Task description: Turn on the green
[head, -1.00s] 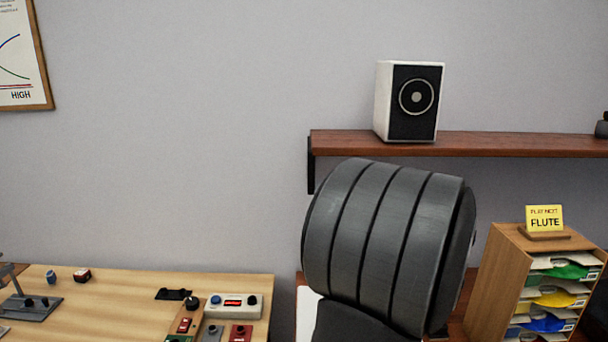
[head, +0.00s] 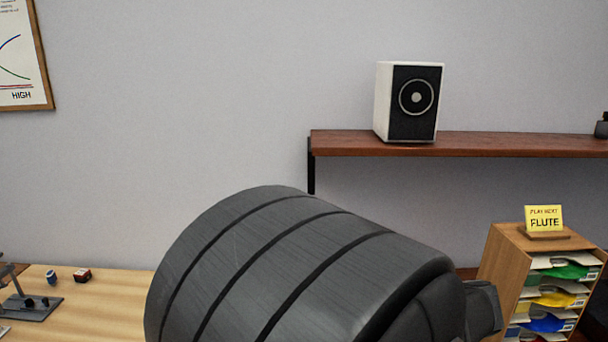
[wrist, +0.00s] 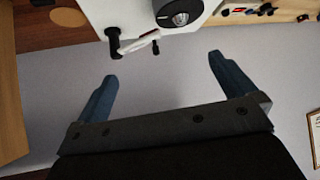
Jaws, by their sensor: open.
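My gripper (wrist: 164,70) shows in the wrist view with its two blue-grey fingers wide apart and nothing between them. Just beyond the fingertips, at the top of that view, is a white box (wrist: 120,15) with a round black and silver dial (wrist: 178,12). Black pegs and a thin white piece (wrist: 138,41) are at its edge, apart from the fingers. I cannot make out a green switch or device in either present view. In the head view my arm covers the right part of the bench, and my gripper is not visible there.
A light wooden bench (head: 90,305) is at lower left. A white speaker (head: 408,102) stands on a wall shelf (head: 460,144).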

